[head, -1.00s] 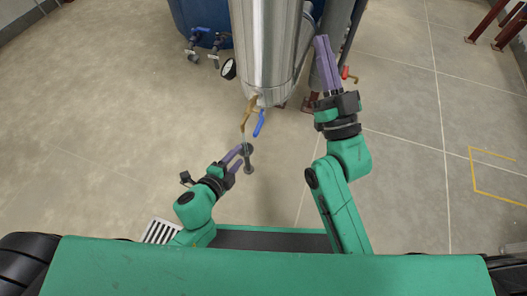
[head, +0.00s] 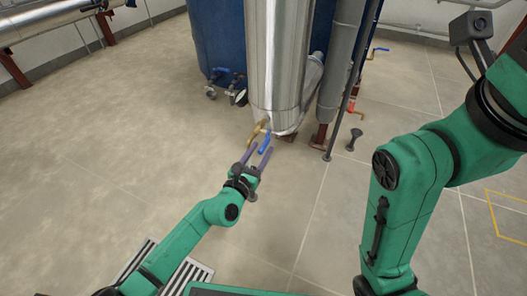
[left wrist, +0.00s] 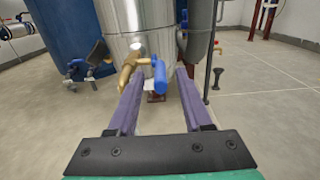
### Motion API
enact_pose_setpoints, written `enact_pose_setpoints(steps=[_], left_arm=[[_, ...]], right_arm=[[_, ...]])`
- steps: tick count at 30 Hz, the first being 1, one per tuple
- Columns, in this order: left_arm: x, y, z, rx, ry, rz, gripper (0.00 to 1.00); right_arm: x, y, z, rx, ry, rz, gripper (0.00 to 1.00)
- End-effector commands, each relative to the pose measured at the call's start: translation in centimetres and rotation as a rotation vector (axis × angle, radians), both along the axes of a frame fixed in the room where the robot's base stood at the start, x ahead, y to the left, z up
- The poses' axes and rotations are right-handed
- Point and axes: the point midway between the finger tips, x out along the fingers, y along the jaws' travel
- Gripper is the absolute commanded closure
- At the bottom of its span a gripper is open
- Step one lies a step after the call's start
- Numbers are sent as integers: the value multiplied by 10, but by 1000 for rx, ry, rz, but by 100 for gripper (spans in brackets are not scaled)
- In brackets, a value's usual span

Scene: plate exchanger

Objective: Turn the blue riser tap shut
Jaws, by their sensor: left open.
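A brass tap (head: 257,130) with a blue lever (head: 265,143) sits at the bottom of the upright steel cylinder. In the left wrist view the brass body (left wrist: 128,65) is left of centre. The blue lever (left wrist: 160,75) appears between my finger lines, its end towards the camera. My left gripper (head: 257,156) is open, its purple fingers pointing at the tap. I cannot tell whether the fingertips (left wrist: 160,88) are beside the lever or short of it. My right arm rises at the right of the head view; its fingers are out of view.
The steel cylinder (head: 275,60) stands before a blue tank (head: 222,45) with small blue-handled valves (head: 228,76). Right of it are grey pipes (head: 340,75), a red-handled tap (head: 355,110) and another blue handle (head: 378,51). Open floor (head: 130,150) lies left.

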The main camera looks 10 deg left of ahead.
Motion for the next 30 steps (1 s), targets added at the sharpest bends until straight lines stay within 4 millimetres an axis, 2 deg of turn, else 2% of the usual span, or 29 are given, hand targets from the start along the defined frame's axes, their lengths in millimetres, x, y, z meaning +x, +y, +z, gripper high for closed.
enact_pose_setpoints(steps=[1,4,12,13,15,17,30], left_arm=[[9,-3,-3,-1,-3,1,50],[20,-7,-2,-2,1,0,50],[24,-8,0,-1,1,-1,50],[24,-8,0,-1,1,-1,54],[24,-8,0,-1,1,-1,81],[24,-8,0,-1,1,-1,100],[23,-8,-1,0,2,-1,100]], right_arm=[[-3,-1,-3,1,-12,-3,100],[-7,-2,0,1,-22,-6,100],[-8,-3,3,1,-24,-8,100],[-8,-3,3,1,-24,-8,100],[-8,-3,3,1,-24,-8,100],[-8,-3,3,1,-24,-8,100],[-8,-3,3,2,-25,-7,100]])
